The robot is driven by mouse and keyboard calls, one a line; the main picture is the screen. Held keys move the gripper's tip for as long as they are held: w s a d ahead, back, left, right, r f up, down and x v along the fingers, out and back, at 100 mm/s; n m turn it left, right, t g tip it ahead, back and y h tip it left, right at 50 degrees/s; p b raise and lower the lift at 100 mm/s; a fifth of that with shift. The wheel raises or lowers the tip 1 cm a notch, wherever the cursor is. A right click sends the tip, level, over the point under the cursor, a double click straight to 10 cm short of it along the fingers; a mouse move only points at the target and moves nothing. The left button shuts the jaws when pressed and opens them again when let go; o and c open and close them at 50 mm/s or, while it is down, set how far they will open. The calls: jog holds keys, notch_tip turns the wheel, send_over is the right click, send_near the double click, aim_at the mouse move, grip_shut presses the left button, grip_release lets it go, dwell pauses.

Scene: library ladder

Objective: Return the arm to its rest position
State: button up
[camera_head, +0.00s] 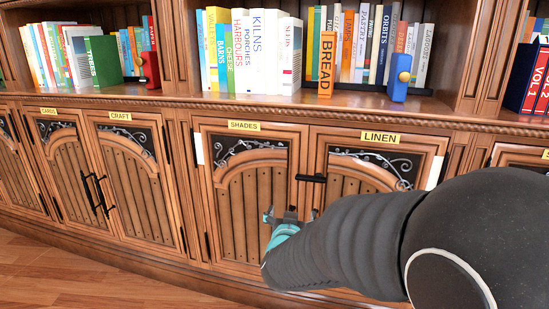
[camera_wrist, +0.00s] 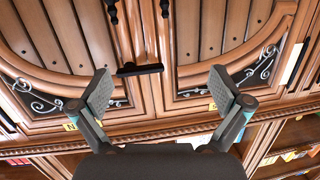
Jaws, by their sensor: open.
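My gripper (camera_head: 292,217) is open and empty in front of the wooden cabinet doors, below the black handle (camera_head: 311,178) between the SHADES door (camera_head: 240,195) and the LINEN door (camera_head: 365,178). My arm reaches in from the right side of the head view. In the wrist view my gripper (camera_wrist: 165,92) shows both pads wide apart with nothing between them. The black handle also shows there (camera_wrist: 139,69), between the pads in the picture. I cannot tell how far the fingers are from the doors.
Shelves of books stand above the cabinets. An orange BREAD book (camera_head: 327,65) and a blue bookend (camera_head: 399,78) stand near the shelf edge. The CRAFT door (camera_head: 130,185) is shut at the left. Bare wooden floor (camera_head: 70,275) shows at the lower left.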

jog(key=s+a+f+n+g+y, duration=0.2)
jog(key=a+f+g+y, duration=0.1)
jog(key=a+f, duration=0.15)
jog(key=s+a+f+n+g+y+p, duration=0.1)
jog(key=s+f+n+g+y+p, duration=0.15)
jog(key=s+g, duration=0.65)
jog(key=s+d+r+m+t+h+p, duration=0.1)
jog(key=s+d+r+p, duration=0.1)
jog(key=s+d+r, duration=0.4)
jog(key=s+d+r+h+p, duration=0.1)
jog(key=s+d+r+p, duration=0.1)
jog(key=s+d+r, duration=0.5)
jog(key=s+r, duration=0.1)
jog(key=s, duration=0.5)
jog(key=shift+d+r+m+t, duration=0.15)
jog(key=shift+r+m+t, duration=0.1)
jog(key=shift+m+t, duration=0.15)
jog(key=shift+h, duration=0.25)
